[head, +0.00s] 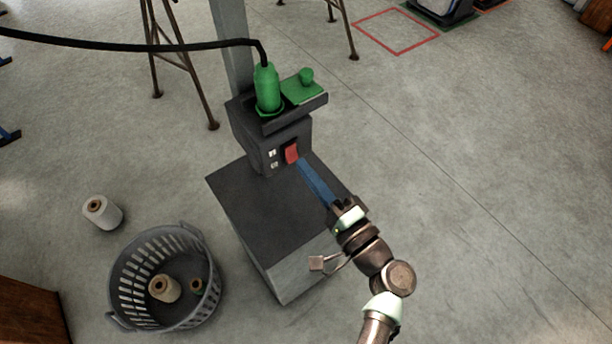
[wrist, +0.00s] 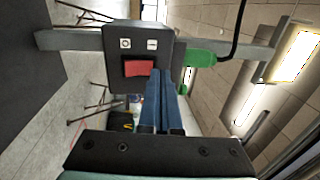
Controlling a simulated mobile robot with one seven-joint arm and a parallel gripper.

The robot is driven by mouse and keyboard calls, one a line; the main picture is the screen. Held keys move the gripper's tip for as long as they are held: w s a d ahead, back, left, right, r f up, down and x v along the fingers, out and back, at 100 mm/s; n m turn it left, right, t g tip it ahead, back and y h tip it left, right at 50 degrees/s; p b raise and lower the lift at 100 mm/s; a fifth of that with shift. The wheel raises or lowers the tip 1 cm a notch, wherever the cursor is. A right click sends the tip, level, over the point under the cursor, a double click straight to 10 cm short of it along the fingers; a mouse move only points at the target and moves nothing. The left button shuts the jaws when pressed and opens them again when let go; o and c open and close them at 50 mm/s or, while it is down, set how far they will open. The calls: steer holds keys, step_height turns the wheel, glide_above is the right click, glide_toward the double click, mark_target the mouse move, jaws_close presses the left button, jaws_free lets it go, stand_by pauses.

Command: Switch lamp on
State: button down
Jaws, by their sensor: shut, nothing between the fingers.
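A red rocker switch (head: 292,153) sits on the front of a dark switch box (head: 262,145) fixed to a grey post. Two small white marked squares are beside it. In the wrist view the red switch (wrist: 139,68) shows with the squares above it. My gripper (head: 303,165) has blue fingers, shut and empty, with the tips right at the switch's lower right side. In the wrist view the fingertips (wrist: 163,72) are at the switch's right edge; I cannot tell whether they touch it. No lamp is identifiable in the head view.
A green plug (head: 267,90) with a black cable (head: 150,46) stands in the box's top, beside a green socket cover (head: 303,87). A dark-topped pedestal (head: 250,205) stands below. A grey basket (head: 122,275) with spools and a loose spool (head: 102,212) are at left.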

steer(key=s+d+r, duration=0.2)
steer(key=s+d, duration=0.4)
steer(key=s, duration=0.2)
steer(key=shift+b, duration=0.3)
